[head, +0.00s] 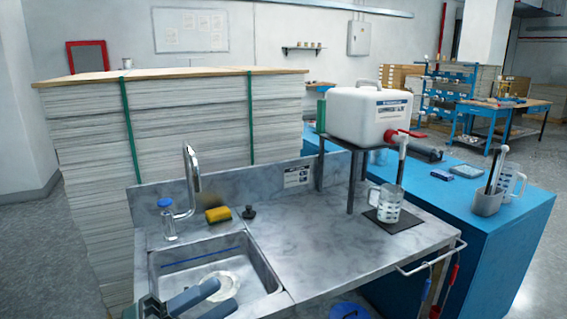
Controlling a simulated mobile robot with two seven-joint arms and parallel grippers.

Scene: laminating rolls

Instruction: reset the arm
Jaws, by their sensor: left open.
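My left gripper (222,296) comes in at the bottom left, over the front of the sink basin (262,268). Its two blue-grey fingers are apart and nothing shows between them. The rest of the left arm is cut off by the lower picture edge. My right gripper is not in view.
A chrome tap (190,180), a yellow sponge (218,214) and a black stopper (249,212) are behind the basin. A white canister (368,116) stands on a rack, with a clear measuring jug (385,205) below its tap. The metal counter (325,240) is clear in the middle.

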